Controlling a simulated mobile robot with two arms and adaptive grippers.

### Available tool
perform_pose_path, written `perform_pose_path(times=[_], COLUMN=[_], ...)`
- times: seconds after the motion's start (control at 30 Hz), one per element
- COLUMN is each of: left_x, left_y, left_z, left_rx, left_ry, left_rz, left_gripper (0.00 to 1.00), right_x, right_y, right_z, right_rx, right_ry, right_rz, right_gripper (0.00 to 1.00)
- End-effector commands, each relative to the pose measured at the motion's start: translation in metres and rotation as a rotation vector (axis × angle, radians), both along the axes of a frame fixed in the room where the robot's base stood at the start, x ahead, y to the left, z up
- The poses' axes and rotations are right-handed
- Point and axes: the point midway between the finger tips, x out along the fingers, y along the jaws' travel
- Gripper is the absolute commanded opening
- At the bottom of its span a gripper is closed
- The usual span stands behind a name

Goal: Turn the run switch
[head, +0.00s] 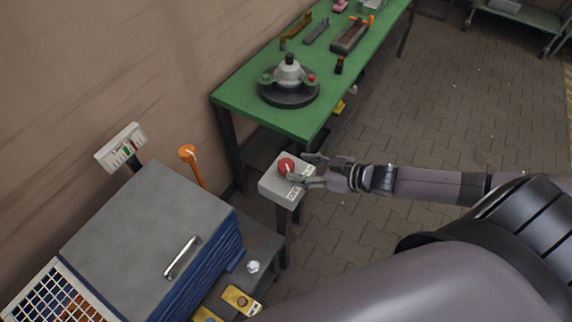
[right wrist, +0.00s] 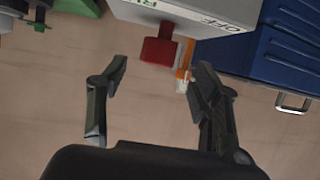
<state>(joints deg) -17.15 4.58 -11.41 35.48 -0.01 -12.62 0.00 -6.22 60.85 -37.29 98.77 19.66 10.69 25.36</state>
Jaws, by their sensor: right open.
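The run switch is a red knob (head: 286,166) on top of a light grey box (head: 271,184) on a post. In the right wrist view the red knob (right wrist: 160,48) shows beyond my fingertips, in line with the gap between them. The box (right wrist: 190,12) behind it bears the word OFF and green lettering, partly cut off. My right gripper (head: 308,171) is open and empty at the right side of the knob; it also shows in the right wrist view (right wrist: 160,74). I cannot tell whether a finger touches the box. My left gripper is out of view.
A green workbench (head: 236,92) with a round fixture (head: 289,90) and tools stands behind the switch box. A blue cabinet with a grey lid (head: 150,235) stands to the left, with an orange-topped post (head: 190,160) behind it. Paved floor (head: 470,105) is open at the right.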

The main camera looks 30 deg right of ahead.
Motion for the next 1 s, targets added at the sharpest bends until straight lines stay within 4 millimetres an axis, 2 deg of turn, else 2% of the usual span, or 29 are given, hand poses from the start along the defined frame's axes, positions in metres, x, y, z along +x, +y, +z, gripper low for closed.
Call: perform_pose_path(times=[0.2,0.4,0.8,1.0], left_x=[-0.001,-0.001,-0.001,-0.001], left_y=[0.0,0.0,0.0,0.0], left_z=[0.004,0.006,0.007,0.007], left_rx=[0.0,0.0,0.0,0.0], left_ry=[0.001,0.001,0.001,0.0], left_rz=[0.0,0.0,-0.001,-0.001], left_gripper=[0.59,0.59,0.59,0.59], right_x=[0.025,0.039,0.043,0.043], right_y=[0.018,0.028,0.031,0.031], right_z=[-0.01,-0.019,-0.022,-0.022], right_rx=[0.001,0.002,0.001,0.001], right_ry=[-0.004,-0.001,0.001,0.001], right_rz=[0.001,-0.002,0.0,0.0], right_gripper=[0.59,0.59,0.59,0.45])
